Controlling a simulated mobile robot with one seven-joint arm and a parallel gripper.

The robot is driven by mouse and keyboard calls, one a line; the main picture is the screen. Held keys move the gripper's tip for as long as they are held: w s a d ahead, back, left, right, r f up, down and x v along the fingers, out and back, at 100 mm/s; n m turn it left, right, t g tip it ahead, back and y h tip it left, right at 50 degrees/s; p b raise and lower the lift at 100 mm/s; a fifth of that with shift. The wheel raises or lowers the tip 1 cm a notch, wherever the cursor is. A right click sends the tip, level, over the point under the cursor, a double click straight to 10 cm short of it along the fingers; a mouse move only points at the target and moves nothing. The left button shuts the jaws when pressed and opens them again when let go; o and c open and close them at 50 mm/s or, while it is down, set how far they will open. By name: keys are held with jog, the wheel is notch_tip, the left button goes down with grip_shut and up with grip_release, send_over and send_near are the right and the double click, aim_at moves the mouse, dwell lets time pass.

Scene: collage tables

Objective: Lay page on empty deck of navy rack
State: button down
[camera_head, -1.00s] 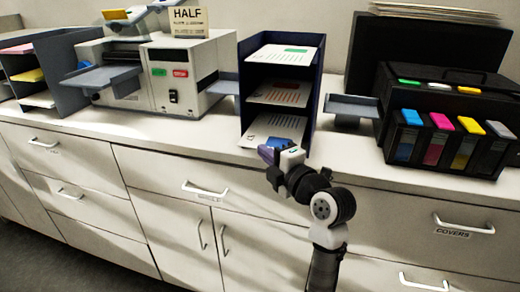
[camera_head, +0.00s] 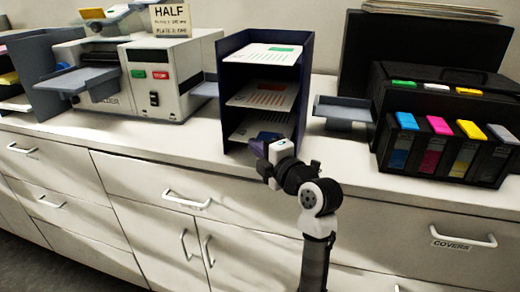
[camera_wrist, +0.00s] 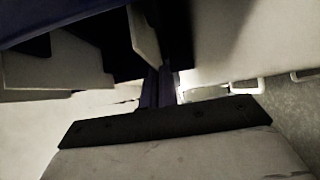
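The navy rack (camera_head: 222,100) stands on the counter with three levels. A page with a green patch (camera_head: 272,54) lies on top. A page with red lines (camera_head: 262,95) lies on the middle level. A page with a blue patch (camera_head: 246,128) is in the lowest level, its front right part hidden by my gripper. My gripper (camera_head: 258,148) is at the rack's lower front opening. In the wrist view its dark fingers (camera_wrist: 159,88) are close together at the edge of a white sheet (camera_wrist: 145,40); they appear shut on it, but the contact is dim.
A grey machine (camera_head: 165,80) with a HALF sign (camera_head: 171,20) stands left of the rack. A small grey tray (camera_head: 342,110) and a black unit with coloured cartridges (camera_head: 440,120) stand to the right. White drawers (camera_head: 150,190) line the counter front. Free counter is narrow.

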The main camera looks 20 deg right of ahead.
jog(key=c, duration=2.1)
grip_release()
jog(key=o, duration=0.5)
jog(key=b+v, duration=0.4)
jog(key=v, duration=1)
jog(key=shift+a, duration=0.1)
